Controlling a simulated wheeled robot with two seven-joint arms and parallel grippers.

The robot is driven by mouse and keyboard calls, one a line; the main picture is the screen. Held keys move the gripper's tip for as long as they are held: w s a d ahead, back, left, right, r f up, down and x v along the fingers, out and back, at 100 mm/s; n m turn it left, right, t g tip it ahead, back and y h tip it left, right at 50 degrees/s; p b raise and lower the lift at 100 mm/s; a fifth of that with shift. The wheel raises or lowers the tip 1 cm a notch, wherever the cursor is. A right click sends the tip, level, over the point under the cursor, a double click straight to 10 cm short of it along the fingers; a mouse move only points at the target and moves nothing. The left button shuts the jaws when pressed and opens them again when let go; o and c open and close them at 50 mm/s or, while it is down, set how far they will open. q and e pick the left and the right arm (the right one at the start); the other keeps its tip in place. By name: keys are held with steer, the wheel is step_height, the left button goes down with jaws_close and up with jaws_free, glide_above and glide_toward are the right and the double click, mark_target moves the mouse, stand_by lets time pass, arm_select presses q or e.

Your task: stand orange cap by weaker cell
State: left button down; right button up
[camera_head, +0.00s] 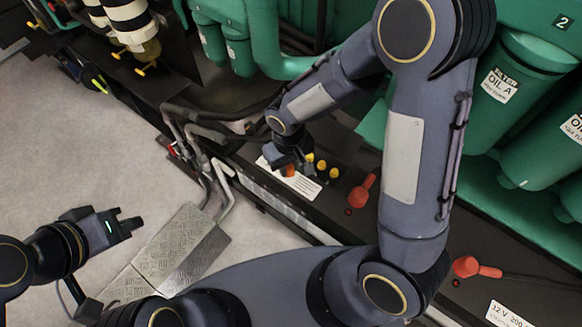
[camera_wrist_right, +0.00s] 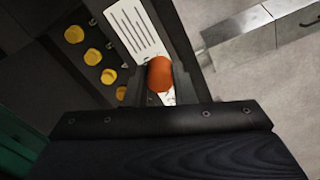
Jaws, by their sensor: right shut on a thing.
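An orange cap (camera_wrist_right: 160,75) is between the fingers of my right gripper (camera_wrist_right: 160,84) in the right wrist view, and the gripper is shut on it. In the head view the orange cap (camera_head: 289,171) shows small under my right gripper (camera_head: 287,166), over the white label (camera_head: 304,188) on the dark battery top. Several yellow caps (camera_wrist_right: 93,56) stand in a row beside the label; some also show in the head view (camera_head: 321,166). I cannot tell from these frames which cell is weaker. My left gripper (camera_head: 128,220) is open and empty at the lower left, away from the battery.
A red terminal cover (camera_head: 362,190) stands right of the yellow caps, another (camera_head: 475,267) further right. Green engine parts (camera_head: 515,90) rise behind. Bent pipes (camera_head: 195,150) run left of the battery. A metal step (camera_head: 180,250) stands on the pale floor.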

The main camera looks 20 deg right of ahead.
mark_target(291, 170)
steer(key=shift+w+d+f, duration=0.25)
steer(key=shift+w+f, duration=0.1)
steer(key=shift+f, duration=0.2)
steer(key=shift+w+d+f, duration=0.2)
steer(key=shift+w+f, duration=0.15)
steer(key=shift+f, duration=0.15)
steer(key=shift+w+f, duration=0.15)
steer(key=shift+f, duration=0.75)
steer(key=shift+w+f, duration=0.1)
steer(key=shift+f, duration=0.75)
steer(key=shift+f, duration=0.1)
steer(key=shift+f, duration=0.15)
steer(key=o, duration=1)
step_height(291, 170, up, 12)
steer(key=f, duration=0.1)
steer(key=s+d+r+m+t+y, duration=0.1)
steer(key=s+d+r+t, duration=0.1)
steer(key=s+d+r, duration=0.1)
steer(key=s+d+r+m+t+y, duration=0.1)
steer(key=s+d+r+m, duration=0.1)
steer(key=s+r, duration=0.4)
steer(key=s+d+r+m+t+y, duration=0.1)
steer(key=s+d+r+t, duration=0.1)
steer(key=s+d+r, duration=0.2)
steer(key=shift+s+d+r+m+t+y, duration=0.1)
steer(key=shift+s+r+m+t+y, duration=0.15)
steer(key=shift+s, duration=0.6)
steer(key=shift+s+d+r+m+t+y, duration=0.15)
steer(key=shift+s+r, duration=0.2)
steer(key=shift+s, duration=0.5)
